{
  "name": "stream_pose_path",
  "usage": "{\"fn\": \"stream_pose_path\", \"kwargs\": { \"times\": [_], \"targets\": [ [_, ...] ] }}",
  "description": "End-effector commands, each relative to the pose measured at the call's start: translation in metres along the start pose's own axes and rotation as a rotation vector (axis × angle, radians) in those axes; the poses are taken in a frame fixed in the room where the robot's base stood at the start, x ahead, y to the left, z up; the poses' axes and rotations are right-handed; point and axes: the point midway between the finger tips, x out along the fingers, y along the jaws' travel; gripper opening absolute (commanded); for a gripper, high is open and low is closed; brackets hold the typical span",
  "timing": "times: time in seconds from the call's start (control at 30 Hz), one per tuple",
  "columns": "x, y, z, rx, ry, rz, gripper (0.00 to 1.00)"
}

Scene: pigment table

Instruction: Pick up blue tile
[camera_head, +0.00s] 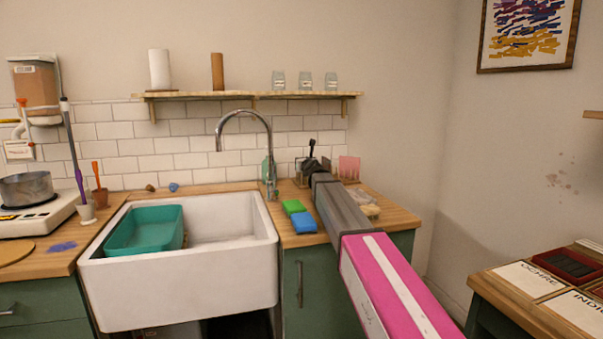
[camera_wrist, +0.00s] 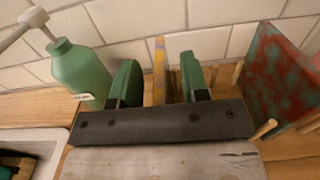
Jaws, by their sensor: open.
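My gripper (camera_wrist: 159,62) is open, with its two green fingers on either side of a thin upright tile (camera_wrist: 160,85). I see that tile edge-on, with yellow and grey-blue patches; I cannot tell whether it is the blue tile. A broad tile with red and teal mottling (camera_wrist: 278,78) leans in a wooden rack (camera_wrist: 265,130) to the right. In the head view my arm hides most of the rack area, and a pink tile (camera_head: 349,167) shows beyond it. A blue block (camera_head: 304,222) lies flat on the counter.
A green pump bottle (camera_wrist: 78,70) stands left of my gripper, near the tiled wall. A green block (camera_head: 294,206) lies behind the blue one. The white sink (camera_head: 180,290) with a teal basin (camera_head: 146,247) is on the left. A tap (camera_head: 270,150) rises behind it.

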Motion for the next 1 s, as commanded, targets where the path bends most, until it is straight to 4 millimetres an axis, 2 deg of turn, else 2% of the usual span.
{"fn": "stream_pose_path", "kwargs": {
  "times": [0.17,0.2,0.27,0.3,0.33,0.77,1.0],
  "targets": [
    [0.000,0.000,0.000,0.000,0.000,0.000,0.41],
    [0.000,0.000,0.000,0.000,0.000,0.000,0.35],
    [0.000,0.000,0.000,0.000,0.000,0.000,0.15],
    [0.000,0.000,0.000,0.000,0.000,0.000,0.02],
    [0.000,0.000,0.000,0.000,0.000,0.000,0.00],
    [0.000,0.000,0.004,0.000,-0.001,0.000,0.00],
    [0.000,0.000,0.026,-0.001,-0.002,0.000,0.00]
  ]
}}
